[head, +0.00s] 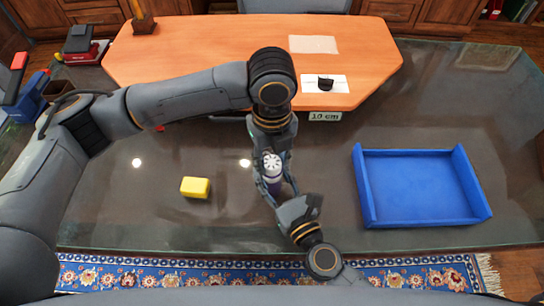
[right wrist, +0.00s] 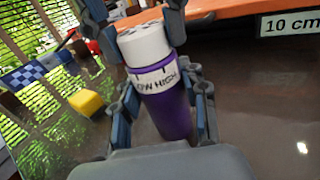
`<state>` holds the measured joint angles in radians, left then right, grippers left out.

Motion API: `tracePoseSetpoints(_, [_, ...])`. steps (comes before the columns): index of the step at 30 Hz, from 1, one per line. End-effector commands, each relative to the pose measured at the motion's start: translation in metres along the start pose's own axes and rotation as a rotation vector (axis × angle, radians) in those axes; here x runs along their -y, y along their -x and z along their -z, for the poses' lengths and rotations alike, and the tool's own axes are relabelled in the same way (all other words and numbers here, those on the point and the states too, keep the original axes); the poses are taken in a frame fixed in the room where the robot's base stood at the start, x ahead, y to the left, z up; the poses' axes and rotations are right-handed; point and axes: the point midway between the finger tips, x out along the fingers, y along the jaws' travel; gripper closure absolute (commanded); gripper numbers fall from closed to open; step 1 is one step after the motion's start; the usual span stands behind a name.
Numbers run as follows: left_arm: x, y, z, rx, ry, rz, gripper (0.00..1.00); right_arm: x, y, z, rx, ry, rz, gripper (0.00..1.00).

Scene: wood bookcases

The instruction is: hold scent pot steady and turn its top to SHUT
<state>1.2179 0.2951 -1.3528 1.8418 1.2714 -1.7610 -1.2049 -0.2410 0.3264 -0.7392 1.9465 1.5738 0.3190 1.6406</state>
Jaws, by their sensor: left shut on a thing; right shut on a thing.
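The scent pot (head: 272,168) has a purple body and a white top with dark slots, seen from above in the head view. In the right wrist view the scent pot (right wrist: 166,105) stands a little tilted in the picture. Its white band reads "OW HIGH", with a small dark mark above; SHUT is not visible. My right gripper (head: 273,186) is shut on the purple body, with a finger on each side. My left gripper (head: 272,157) reaches in from the far side and is shut at the white top (right wrist: 145,43). Its fingertips are partly hidden.
A yellow block (head: 195,187) lies on the glass table to the left. An open blue tray (head: 368,190) is at the right. An orange board (head: 200,45) at the back carries a black item (head: 325,83) on a white card. A "10 cm" label (head: 325,116) is at its front edge.

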Motion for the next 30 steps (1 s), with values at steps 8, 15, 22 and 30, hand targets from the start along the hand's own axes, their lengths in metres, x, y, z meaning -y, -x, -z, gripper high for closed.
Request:
tracePoseSetpoints(8, [0.000,0.000,-0.002,0.005,0.004,-0.001,0.41,0.000,0.000,0.000,-0.001,0.000,0.000,0.96])
tracePoseSetpoints(15, [0.000,0.000,-0.001,0.002,0.003,0.000,0.38,0.000,0.000,0.000,-0.001,0.000,0.000,0.96])
tracePoseSetpoints(22, [0.001,0.012,-0.001,0.004,0.002,0.003,0.38,0.000,0.000,0.000,-0.001,0.000,-0.001,0.96])
tracePoseSetpoints(30, [0.001,0.067,-0.001,0.005,0.001,0.004,0.38,0.000,0.000,0.000,-0.001,0.000,-0.001,0.96])
